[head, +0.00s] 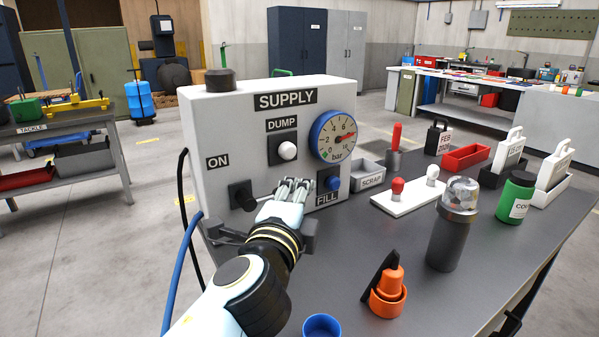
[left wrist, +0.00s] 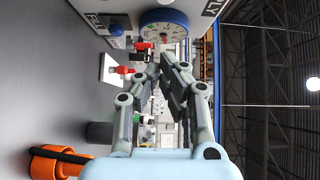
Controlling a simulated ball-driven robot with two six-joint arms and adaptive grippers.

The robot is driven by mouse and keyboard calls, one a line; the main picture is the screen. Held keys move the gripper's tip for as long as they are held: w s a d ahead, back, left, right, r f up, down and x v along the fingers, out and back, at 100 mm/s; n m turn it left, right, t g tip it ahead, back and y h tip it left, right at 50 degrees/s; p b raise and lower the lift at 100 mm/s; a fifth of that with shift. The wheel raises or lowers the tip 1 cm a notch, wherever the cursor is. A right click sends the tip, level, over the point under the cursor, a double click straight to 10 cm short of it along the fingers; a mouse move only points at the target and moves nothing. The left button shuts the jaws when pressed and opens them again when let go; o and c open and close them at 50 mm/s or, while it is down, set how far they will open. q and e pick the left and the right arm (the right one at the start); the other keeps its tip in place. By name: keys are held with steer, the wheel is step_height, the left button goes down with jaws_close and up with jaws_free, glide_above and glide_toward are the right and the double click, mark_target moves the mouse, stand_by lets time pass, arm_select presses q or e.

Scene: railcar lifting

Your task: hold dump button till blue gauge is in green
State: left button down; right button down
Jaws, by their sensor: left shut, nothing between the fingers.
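The white supply box (head: 235,130) stands on the dark bench. Its dump button (head: 287,150) is a white knob under the DUMP label. The blue-rimmed gauge (head: 332,135) is to the right; its red needle seems to point right, away from the green arc at the lower left. The gauge also shows in the left wrist view (left wrist: 164,27). My left gripper (head: 294,184) is shut and empty, in front of the box, below the dump button and left of the blue fill button (head: 333,184), apart from the dump button. My right gripper is out of view.
A black knob (head: 242,196) sits beside the ON label. On the bench are a white plate with red and white knobs (head: 405,197), a scrap tray (head: 368,180), a grey cylinder (head: 450,237) and an orange holder (head: 388,293).

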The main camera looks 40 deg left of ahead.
arm_select(q)
steer(key=p, duration=0.1)
glide_toward(296, 154)
steer(key=w+d, duration=0.2)
steer(key=w, duration=0.3)
steer(key=a, duration=0.1)
steer(key=w+a, duration=0.1)
steer(key=a, duration=0.1)
steer(key=shift+w, duration=0.3)
steer(key=shift+w+a, duration=0.2)
steer(key=shift+a, duration=0.25)
steer(key=shift+w+a, duration=0.2)
steer(key=shift+a, duration=0.35)
